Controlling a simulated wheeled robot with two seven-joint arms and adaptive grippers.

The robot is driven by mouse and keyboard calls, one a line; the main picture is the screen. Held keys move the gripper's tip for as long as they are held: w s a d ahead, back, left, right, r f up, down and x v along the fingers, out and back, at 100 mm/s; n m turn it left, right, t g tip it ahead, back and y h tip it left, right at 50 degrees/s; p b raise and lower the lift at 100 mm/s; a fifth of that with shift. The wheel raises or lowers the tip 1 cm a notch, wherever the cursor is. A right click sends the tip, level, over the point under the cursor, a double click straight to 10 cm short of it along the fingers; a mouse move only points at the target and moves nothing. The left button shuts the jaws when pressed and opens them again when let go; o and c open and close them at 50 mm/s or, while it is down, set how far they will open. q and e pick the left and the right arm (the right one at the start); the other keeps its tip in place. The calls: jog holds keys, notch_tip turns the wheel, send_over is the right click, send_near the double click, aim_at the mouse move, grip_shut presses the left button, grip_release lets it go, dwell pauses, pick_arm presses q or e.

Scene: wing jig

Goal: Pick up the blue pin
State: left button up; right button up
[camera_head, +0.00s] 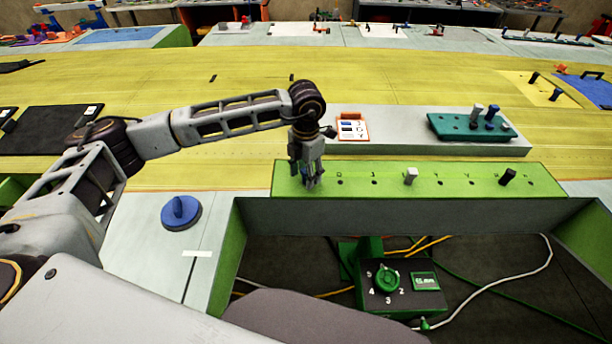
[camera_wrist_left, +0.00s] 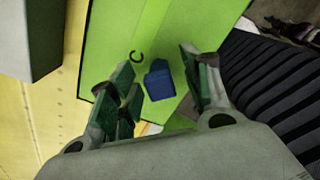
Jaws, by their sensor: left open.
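The blue pin (camera_wrist_left: 159,82) shows in the left wrist view, standing on the green strip (camera_wrist_left: 120,40) beside a dark letter. My left gripper (camera_wrist_left: 160,90) is open, with its green-padded fingers on either side of the pin. The frames do not show clearly whether a finger touches it. In the head view, my left gripper (camera_head: 312,180) points down at the left end of the green strip (camera_head: 455,182) and largely hides the pin there. My right gripper is not in view.
On the strip a white pin (camera_head: 411,176) and a black pin (camera_head: 507,177) stand to the right. A teal rack (camera_head: 460,128) with pins stands behind, on a grey ledge with an orange-edged card (camera_head: 353,127). A blue knobbed disc (camera_head: 181,212) lies left. A dial box (camera_head: 400,288) sits below.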

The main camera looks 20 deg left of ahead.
pick_arm(q)
jog(key=shift+c, duration=0.2)
jog(key=c, duration=1)
grip_shut()
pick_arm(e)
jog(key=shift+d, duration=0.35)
pick_arm(q)
jog(key=shift+r, duration=0.1)
notch_tip(320, 180, up, 8)
jog(key=shift+r+b, duration=0.15)
jog(key=shift+b, duration=1.1)
jog(key=shift+r, duration=0.8)
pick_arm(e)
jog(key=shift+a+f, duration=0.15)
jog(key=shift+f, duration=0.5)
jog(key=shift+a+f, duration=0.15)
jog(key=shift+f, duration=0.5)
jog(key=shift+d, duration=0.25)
